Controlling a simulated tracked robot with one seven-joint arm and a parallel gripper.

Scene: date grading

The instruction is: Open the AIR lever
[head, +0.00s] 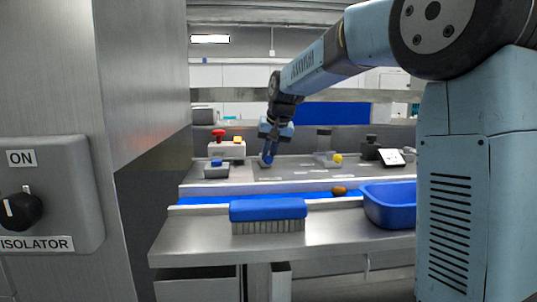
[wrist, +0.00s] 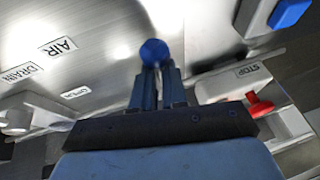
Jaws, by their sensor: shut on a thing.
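My gripper (head: 267,160) reaches down over the grey top of the machine beyond the blue belt in the head view. In the wrist view my gripper (wrist: 156,70) is shut on a round blue knob (wrist: 154,50), which I take to be the AIR lever's knob. The AIR label (wrist: 58,47) lies on the metal to the left of the knob, with the DRAIN label (wrist: 20,73) farther left. The lever's arm and pivot are hidden, so its angle cannot be told.
A red button (wrist: 260,106) beside a STOP label stands close on the right in the wrist view. In the head view a yellow knob (head: 338,158) sits to the right. A blue brush (head: 268,209), a blue tub (head: 388,217) and a brown date (head: 339,190) are nearer.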

